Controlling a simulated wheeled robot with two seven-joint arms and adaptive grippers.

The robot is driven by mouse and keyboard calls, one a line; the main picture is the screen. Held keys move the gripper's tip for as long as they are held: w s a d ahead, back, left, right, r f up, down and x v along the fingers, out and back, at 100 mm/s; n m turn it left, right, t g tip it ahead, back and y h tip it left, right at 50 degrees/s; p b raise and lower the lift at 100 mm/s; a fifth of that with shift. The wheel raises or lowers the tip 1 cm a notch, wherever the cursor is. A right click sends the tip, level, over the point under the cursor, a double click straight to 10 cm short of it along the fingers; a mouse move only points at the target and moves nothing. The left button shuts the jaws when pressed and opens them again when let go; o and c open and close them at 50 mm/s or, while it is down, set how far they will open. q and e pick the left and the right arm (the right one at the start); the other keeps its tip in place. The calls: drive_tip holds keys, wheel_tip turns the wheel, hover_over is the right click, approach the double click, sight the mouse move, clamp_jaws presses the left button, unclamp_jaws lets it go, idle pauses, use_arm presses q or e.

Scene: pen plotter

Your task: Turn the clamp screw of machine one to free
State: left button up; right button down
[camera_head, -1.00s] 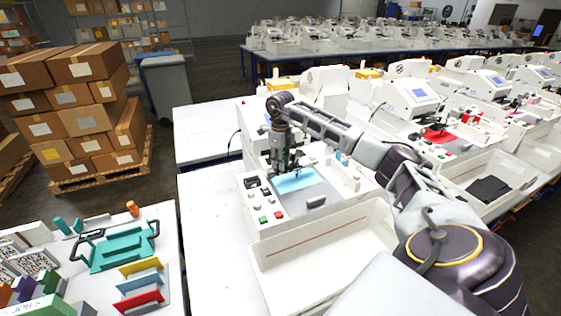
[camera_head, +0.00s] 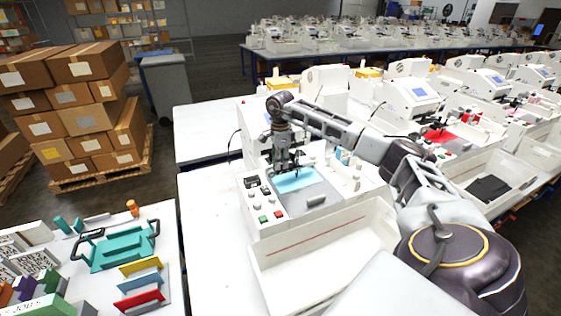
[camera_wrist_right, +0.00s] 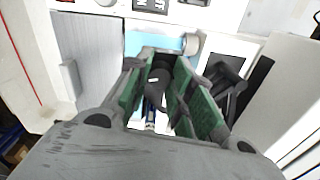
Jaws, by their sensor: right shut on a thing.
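The nearest white plotter (camera_head: 275,231) stands on the white table with a light blue sheet (camera_head: 295,181) on its grey bed. Which machine is number one is not readable. My right gripper (camera_head: 287,172) is down over the back of that sheet. In the right wrist view its green-padded fingers (camera_wrist_right: 160,88) are shut around a dark knob-like part (camera_wrist_right: 158,80), which looks like the clamp screw. The knob's markings and turn position are hidden between the fingers. The blue sheet (camera_wrist_right: 140,42) shows just past the fingers. My left gripper is not in view.
A white open tray (camera_head: 325,250) sits in front of the plotter. Green and red buttons (camera_head: 278,214) are on its front left. A side table at lower left holds a teal tray (camera_head: 122,248) and coloured plates. Another plotter with a red sheet (camera_head: 438,135) stands to the right.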

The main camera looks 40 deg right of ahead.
drive_tip(key=n, duration=0.6)
drive_tip(key=shift+n, duration=0.3)
idle(0.4)
drive_tip(key=c, duration=1.2)
unclamp_jaws()
drive_tip(key=shift+r, duration=0.15)
wheel_tip(320, 180, up, 12)
drive_tip(key=shift+f, duration=0.2)
